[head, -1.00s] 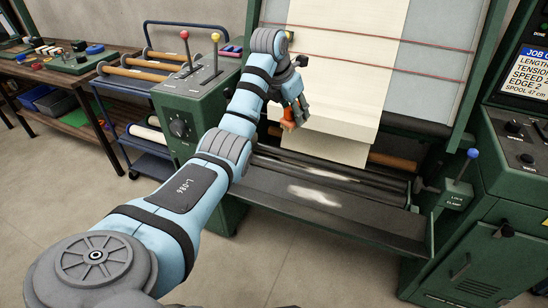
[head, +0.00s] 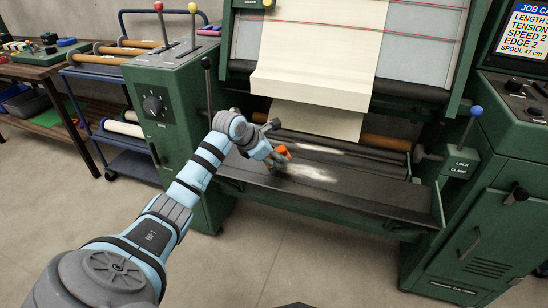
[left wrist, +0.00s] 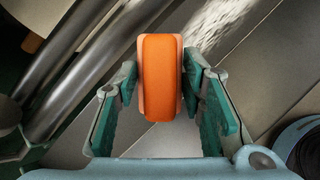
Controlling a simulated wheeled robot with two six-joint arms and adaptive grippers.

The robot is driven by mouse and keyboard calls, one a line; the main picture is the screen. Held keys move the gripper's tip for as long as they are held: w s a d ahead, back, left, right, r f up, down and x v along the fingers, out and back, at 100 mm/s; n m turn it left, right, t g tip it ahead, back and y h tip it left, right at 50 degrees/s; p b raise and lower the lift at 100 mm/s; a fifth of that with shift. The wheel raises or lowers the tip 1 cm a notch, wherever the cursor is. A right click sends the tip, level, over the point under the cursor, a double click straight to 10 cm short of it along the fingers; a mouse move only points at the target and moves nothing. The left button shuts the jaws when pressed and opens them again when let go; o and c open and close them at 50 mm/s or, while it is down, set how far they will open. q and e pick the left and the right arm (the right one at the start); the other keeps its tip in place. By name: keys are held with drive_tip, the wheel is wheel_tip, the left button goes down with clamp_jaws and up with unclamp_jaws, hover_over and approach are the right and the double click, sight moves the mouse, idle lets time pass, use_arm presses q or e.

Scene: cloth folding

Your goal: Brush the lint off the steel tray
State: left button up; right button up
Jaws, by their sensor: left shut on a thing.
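The dark steel tray (head: 385,198) runs along the front of the green machine. A pale lint patch (head: 314,173) lies on its left-middle part, and a whitish streak (head: 318,149) shows behind it by the roller. My left gripper (head: 274,160) is low over the tray, just left of the lint. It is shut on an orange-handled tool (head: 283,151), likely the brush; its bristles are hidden. In the left wrist view the orange handle (left wrist: 161,75) sits between both fingers, with lint (left wrist: 218,28) beyond its upper right. My right gripper is not in view.
Pale cloth (head: 318,85) hangs down behind the tray. Steel rollers (head: 360,158) lie behind the tray. A blue-knobbed lever (head: 475,112) stands at right, and a green lever box (head: 175,105) at left. A trolley and bench stand further left.

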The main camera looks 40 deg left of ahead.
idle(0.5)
use_arm(q)
drive_tip(key=shift+w+a+f+b, duration=0.1)
drive_tip(key=shift+w+f+b, duration=0.1)
drive_tip(key=shift+f+b, duration=0.2)
drive_tip(key=shift+w+f+b, duration=0.15)
drive_tip(key=shift+f+b, duration=0.15)
drive_tip(key=shift+f, duration=0.2)
